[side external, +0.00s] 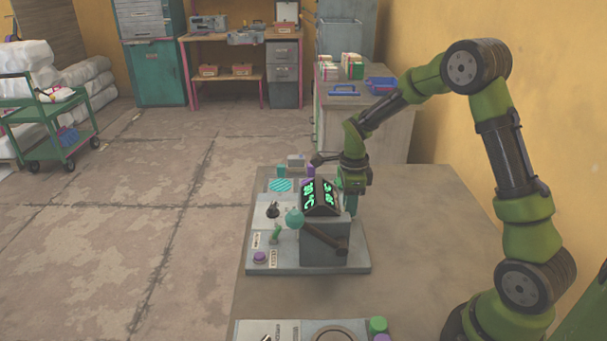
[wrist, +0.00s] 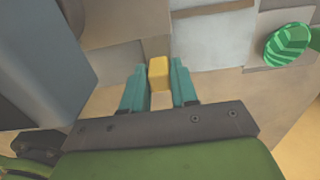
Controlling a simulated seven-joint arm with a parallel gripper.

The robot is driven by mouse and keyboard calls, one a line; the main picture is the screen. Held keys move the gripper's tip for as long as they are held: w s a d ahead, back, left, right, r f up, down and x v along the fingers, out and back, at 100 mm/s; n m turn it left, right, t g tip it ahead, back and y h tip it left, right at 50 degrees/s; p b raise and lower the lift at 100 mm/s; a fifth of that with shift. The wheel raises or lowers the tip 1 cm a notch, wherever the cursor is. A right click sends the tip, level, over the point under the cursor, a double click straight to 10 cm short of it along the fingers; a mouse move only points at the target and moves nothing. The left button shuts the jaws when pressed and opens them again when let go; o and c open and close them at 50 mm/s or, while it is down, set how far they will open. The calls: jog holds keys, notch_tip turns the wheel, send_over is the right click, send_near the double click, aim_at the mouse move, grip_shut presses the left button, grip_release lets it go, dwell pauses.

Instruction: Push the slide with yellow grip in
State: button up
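The yellow grip (wrist: 158,73) of the slide shows in the wrist view as a small block between the teal fingertips of my gripper (wrist: 159,80). The fingers are apart, one on each side of the grip, with little or no gap. I cannot tell whether they press on it. In the side external view my gripper (side external: 351,200) points down just behind the grey box of the press unit (side external: 325,250). The yellow grip is hidden there. How far the slide is in cannot be seen.
A dark display with green characters (side external: 320,197) tops the box, and a brown lever (side external: 322,236) crosses its front. A teal ball knob (side external: 294,218) and a purple button (side external: 260,258) are on the left. A green striped disc (wrist: 288,44) lies right in the wrist view. The right tabletop (side external: 425,240) is clear.

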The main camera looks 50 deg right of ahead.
grip_shut()
jog(key=shift+s+a, duration=1.35)
jog(key=shift+s, duration=0.05)
jog(key=o, duration=0.7)
grip_release()
jog(key=shift+c, duration=0.2)
notch_tip(320, 180, up, 17)
